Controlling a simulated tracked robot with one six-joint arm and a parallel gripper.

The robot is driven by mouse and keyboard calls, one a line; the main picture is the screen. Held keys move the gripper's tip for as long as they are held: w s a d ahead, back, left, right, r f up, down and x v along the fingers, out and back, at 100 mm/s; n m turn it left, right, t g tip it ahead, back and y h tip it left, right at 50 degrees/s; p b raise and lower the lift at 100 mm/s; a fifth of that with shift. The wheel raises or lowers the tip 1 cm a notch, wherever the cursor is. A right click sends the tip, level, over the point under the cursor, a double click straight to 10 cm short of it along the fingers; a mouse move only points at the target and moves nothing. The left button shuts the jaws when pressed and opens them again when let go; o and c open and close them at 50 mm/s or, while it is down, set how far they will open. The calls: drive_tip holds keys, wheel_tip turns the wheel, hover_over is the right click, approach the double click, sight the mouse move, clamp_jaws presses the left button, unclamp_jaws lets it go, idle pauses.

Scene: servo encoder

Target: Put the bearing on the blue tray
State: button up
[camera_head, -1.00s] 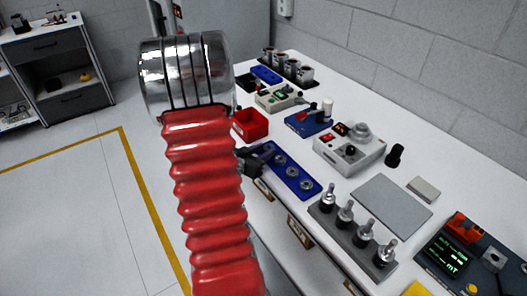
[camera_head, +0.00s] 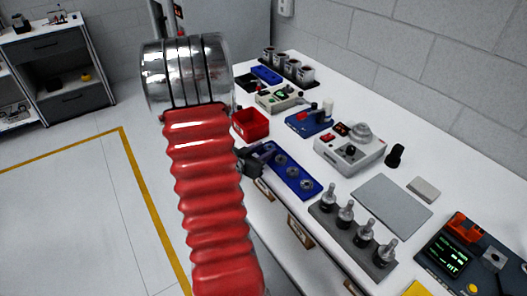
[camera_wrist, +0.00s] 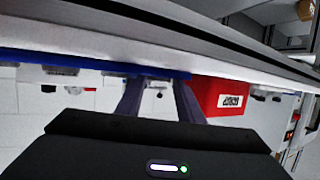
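A long blue tray (camera_head: 271,150) lies along the near edge of the white bench in the head view. Several grey metal ring-shaped parts, which look like bearings (camera_head: 306,185), sit in a row on it. My gripper (camera_head: 268,152) is at the tray's far left end, low and close to it; I cannot tell whether it touches. In the wrist view the two dark fingers (camera_wrist: 160,98) stand apart with no part visible between them. The tray's blue edge (camera_wrist: 80,62) runs across behind the fingertips.
A red bin (camera_head: 250,124) stands just beyond my gripper and shows beside the fingers in the wrist view (camera_wrist: 218,97). A grey rack of upright spindles (camera_head: 352,232) is nearer. A bare grey plate (camera_head: 391,203) lies right of it. Another small blue tray (camera_head: 265,74) is at the back.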

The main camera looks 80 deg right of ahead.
drive_tip(key=shift+s+a+f, duration=0.25)
drive_tip(key=shift+a+f, duration=0.1)
drive_tip(key=shift+f, duration=0.35)
drive_tip(key=shift+d+r, duration=0.1)
drive_tip(key=shift+r, duration=0.35)
drive_tip(key=r+v, duration=0.1)
drive_tip(key=v, duration=1.1)
drive_tip(key=shift+d, duration=0.2)
drive_tip(key=shift+w, duration=0.2)
